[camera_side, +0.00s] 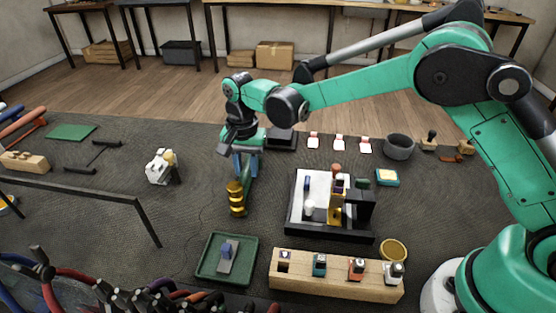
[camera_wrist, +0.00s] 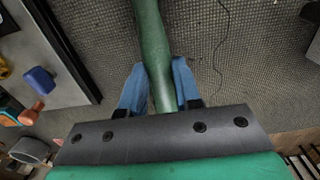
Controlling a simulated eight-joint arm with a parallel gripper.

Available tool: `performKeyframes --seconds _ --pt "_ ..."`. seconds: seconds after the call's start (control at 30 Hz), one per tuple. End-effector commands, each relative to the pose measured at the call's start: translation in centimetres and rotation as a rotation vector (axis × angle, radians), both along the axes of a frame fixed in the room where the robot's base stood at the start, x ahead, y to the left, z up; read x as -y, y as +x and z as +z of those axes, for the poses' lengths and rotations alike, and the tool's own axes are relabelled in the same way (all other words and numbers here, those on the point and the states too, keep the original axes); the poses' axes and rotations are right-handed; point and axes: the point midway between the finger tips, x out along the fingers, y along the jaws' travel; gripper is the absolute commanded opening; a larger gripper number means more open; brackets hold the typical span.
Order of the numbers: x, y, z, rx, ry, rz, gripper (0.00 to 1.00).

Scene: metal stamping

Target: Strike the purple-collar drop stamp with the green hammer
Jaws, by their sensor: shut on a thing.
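My gripper (camera_side: 246,165) is shut on the green handle of the hammer (camera_wrist: 152,40), its blue fingers on either side of it in the wrist view. In the side view the hammer's brass-coloured head (camera_side: 236,198) hangs below my gripper, above the dark mat. A stamp with a reddish-brown knob and a purple band (camera_side: 340,182) stands upright in a yellow holder on the black-framed tray (camera_side: 330,236), right of the hammer head and apart from it. Its lower end is hidden. The tray's edge also shows at the left of the wrist view (camera_wrist: 62,48).
A wooden block (camera_side: 338,285) with several small stamps stands in front of the tray. A green tray (camera_side: 206,270) with a grey-blue piece is at front left. A white-and-yellow object (camera_side: 160,167) stands left. A dark bowl (camera_side: 398,147) is behind. Mat between hammer and tray is clear.

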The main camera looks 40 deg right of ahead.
Motion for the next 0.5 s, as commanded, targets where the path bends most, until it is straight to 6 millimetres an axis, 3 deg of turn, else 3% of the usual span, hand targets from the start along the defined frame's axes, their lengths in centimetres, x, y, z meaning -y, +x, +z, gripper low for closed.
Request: performKeyframes --seconds 0.5 --pt "-0.01 -0.01 0.39 -0.001 0.001 0.0 0.0"
